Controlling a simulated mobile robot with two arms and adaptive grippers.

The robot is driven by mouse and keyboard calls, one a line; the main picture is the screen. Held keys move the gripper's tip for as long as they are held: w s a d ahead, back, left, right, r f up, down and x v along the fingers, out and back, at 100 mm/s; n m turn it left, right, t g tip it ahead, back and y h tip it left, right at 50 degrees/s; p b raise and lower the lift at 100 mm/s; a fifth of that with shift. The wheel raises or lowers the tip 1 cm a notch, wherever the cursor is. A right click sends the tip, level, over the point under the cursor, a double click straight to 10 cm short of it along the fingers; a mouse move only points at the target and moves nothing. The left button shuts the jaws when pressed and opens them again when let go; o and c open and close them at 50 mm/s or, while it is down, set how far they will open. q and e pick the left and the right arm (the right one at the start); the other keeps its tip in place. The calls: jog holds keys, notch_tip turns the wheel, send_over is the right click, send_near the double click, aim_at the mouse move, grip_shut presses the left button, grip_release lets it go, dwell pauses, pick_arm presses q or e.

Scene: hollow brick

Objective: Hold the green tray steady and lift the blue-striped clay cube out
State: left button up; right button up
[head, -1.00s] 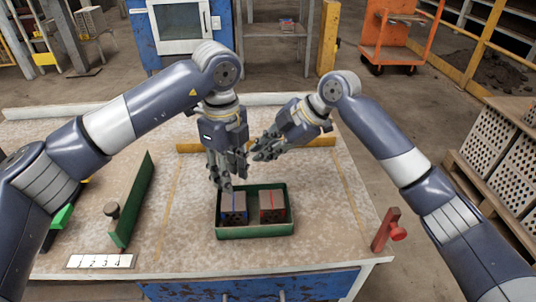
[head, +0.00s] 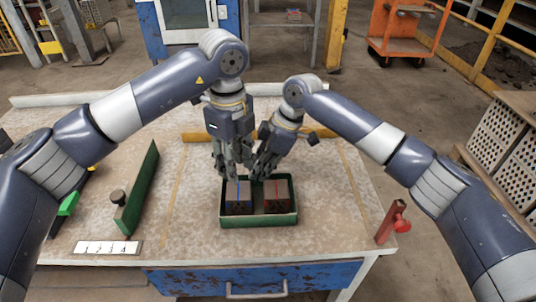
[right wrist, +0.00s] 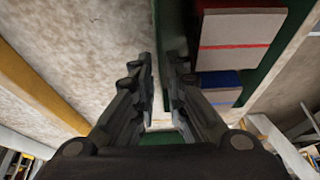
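The green tray (head: 258,221) stands on the table and holds two clay cubes side by side. The blue-striped cube (head: 238,196) is on the left and the red-striped cube (head: 277,194) on the right. My left gripper (head: 231,172) points down just above the back of the blue-striped cube, fingers apart; its tips partly overlap the cube's back edge. My right gripper (head: 260,172) is at the tray's back wall. In the right wrist view its fingers (right wrist: 162,80) are apart by the tray wall, with the blue-striped cube (right wrist: 218,90) to the right; contact cannot be told.
A green upright plate (head: 138,190) with a dark knob (head: 118,197) stands left of the tray. A number strip (head: 106,247) lies at the front left. A red clamp (head: 392,222) is at the right table edge. A yellow bar (head: 195,137) lies behind the grippers.

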jog(key=shift+x, duration=1.35)
jog(key=shift+c, duration=0.4)
